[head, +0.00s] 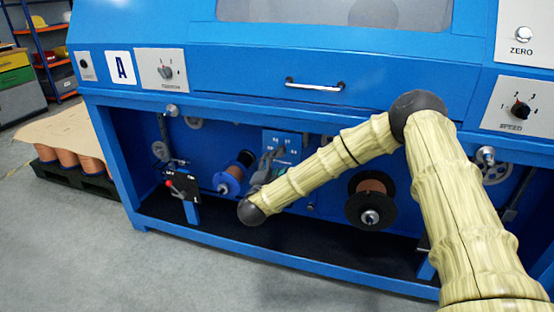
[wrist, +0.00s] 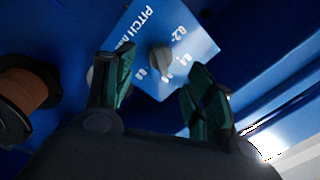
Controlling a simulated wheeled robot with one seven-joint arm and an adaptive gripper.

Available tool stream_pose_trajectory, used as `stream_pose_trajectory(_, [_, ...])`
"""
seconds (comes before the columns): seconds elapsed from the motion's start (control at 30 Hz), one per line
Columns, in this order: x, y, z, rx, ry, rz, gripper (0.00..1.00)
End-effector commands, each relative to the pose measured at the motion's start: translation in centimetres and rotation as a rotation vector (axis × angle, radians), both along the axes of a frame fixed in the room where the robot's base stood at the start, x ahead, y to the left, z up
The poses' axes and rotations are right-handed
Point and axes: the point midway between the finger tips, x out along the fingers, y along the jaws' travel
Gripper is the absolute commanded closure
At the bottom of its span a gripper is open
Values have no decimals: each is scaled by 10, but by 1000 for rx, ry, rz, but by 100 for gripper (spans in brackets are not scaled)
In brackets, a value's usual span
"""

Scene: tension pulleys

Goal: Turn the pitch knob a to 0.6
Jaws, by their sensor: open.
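The pitch knob (wrist: 160,57) is a grey knob on a light blue plate (wrist: 188,38) with white "PITCH" lettering and numbers. In the wrist view the plate appears tilted, and some of its markings are hidden by a finger. In the head view the plate (head: 283,137) is on the recessed panel under the machine's overhang, partly hidden by my gripper. My gripper (wrist: 157,76) is open, its two dark green fingers on either side of the knob in the picture. I cannot tell whether they touch it. The knob's exact setting is not readable.
A copper-coloured spool (wrist: 25,90) is left of the gripper in the wrist view. The head view shows a blue spool (head: 234,174), a black-flanged copper spool (head: 371,199), a black switch box (head: 184,186) and the blue overhang with a handle (head: 315,86).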

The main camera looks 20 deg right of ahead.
Motion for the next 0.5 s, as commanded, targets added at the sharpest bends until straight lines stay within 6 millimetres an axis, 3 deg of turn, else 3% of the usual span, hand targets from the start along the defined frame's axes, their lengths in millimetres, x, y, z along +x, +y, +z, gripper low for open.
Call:
stream_pose_trajectory(0.2, [-32, 20, -2, 1, 1, 0, 45])
stream_pose_trajectory(0.5, [-52, 33, -4, 0, 0, 0, 45])
